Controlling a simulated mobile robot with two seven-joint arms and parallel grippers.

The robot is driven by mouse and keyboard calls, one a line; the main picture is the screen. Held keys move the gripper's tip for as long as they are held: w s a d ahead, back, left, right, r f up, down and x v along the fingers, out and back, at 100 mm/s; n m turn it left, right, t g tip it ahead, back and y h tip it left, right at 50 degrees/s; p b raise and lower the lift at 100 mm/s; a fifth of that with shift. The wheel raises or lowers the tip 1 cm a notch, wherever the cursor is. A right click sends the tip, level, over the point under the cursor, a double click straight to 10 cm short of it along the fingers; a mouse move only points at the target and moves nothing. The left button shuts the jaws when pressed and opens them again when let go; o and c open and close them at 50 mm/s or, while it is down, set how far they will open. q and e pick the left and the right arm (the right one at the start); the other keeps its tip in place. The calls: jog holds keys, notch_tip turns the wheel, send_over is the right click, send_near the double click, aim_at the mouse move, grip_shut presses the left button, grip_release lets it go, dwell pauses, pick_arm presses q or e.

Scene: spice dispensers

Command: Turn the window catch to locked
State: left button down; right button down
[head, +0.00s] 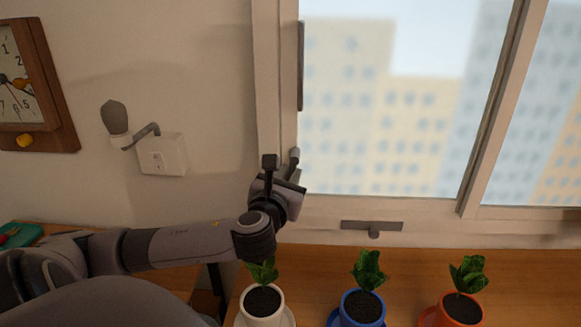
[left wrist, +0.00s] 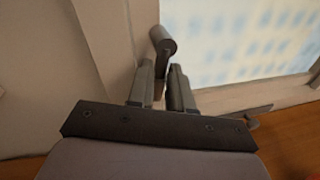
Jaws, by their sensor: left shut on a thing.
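The window catch (head: 294,157) is a small grey lever with a rounded end, low on the left side of the window frame. It also shows in the left wrist view as a grey rounded handle (left wrist: 162,42) rising from between the fingers. My left gripper (head: 291,179) is at the catch, with its fingers on either side of the lever, shut on it. In the left wrist view the gripper (left wrist: 160,88) hides the lower part of the lever and its pivot. The right gripper is not in view.
A grey plate with a knob (head: 372,226) sits on the lower window frame. A long dark handle (head: 300,65) is on the left frame. Potted plants in white (head: 263,308), blue (head: 362,308) and orange (head: 460,310) pots stand below.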

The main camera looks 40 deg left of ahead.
pick_arm(q)
jog(key=shift+s+a+r+m+g, duration=0.1)
jog(key=shift+a+r+m+g, duration=0.15)
jog(key=shift+m, duration=0.45)
jog(key=shift+s+a+r+m+g, duration=0.1)
jog(key=shift+m+g, duration=0.05)
jog(key=shift+m, duration=0.5)
jog(key=shift+s+m+g, duration=0.1)
jog(key=shift+m, duration=0.55)
jog(key=c, duration=1)
grip_release()
jog(key=shift+c, duration=0.2)
jog(key=v, duration=0.7)
jog(key=shift+b, duration=0.4)
